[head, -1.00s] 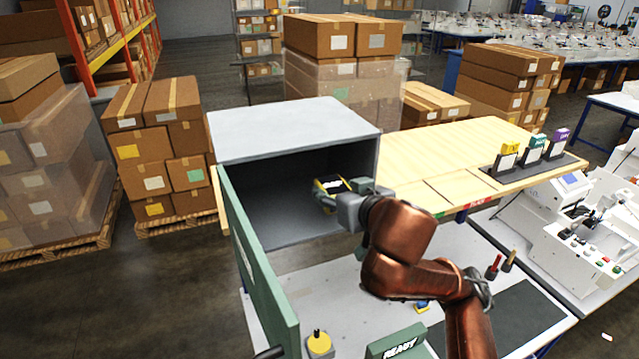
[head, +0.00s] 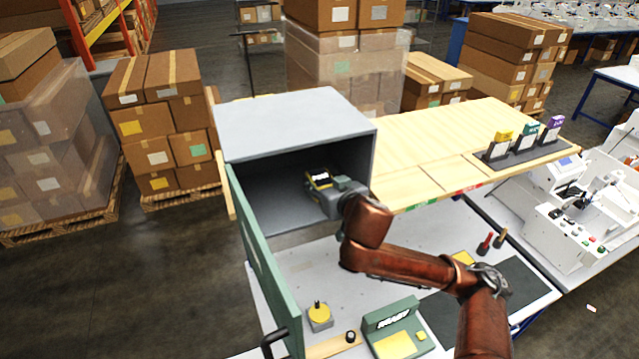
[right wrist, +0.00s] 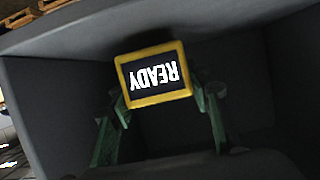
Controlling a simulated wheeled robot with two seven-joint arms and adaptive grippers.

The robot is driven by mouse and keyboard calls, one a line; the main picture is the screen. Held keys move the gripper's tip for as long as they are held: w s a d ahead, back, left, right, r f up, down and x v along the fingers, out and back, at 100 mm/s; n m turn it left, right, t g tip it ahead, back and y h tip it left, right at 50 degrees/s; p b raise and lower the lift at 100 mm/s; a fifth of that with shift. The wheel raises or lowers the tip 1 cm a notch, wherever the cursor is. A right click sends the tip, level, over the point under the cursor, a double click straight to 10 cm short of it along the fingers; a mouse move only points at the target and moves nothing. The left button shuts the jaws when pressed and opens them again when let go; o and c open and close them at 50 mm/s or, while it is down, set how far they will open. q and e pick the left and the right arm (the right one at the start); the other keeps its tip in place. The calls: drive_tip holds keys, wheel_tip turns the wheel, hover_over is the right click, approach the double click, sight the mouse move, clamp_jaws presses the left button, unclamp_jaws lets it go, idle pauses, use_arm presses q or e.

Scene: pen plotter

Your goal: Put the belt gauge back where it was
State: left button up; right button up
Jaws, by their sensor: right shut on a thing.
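The belt gauge appears to be the small yellow-framed block (head: 318,178) with a dark face and white lettering. In the right wrist view the gauge (right wrist: 153,75) reads READY upside down. My right gripper (head: 322,188) is shut on it, with a green finger at each side in the right wrist view (right wrist: 160,95). It holds the gauge inside the open grey cabinet (head: 295,110), towards the right wall. Whether the gauge touches the cabinet floor cannot be told. The green cabinet door (head: 262,258) stands open at the left. My left gripper is not in view.
A wooden shelf (head: 430,150) adjoins the cabinet's right side. Three colored blocks stand in a dark rack (head: 523,149).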

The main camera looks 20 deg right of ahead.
drive_tip(key=shift+w+f+p, duration=0.2)
drive_tip(key=shift+f+p, duration=0.2)
drive_tip(key=shift+f, duration=0.3)
drive_tip(key=shift+f, duration=0.1)
drive_tip(key=o, duration=1.4)
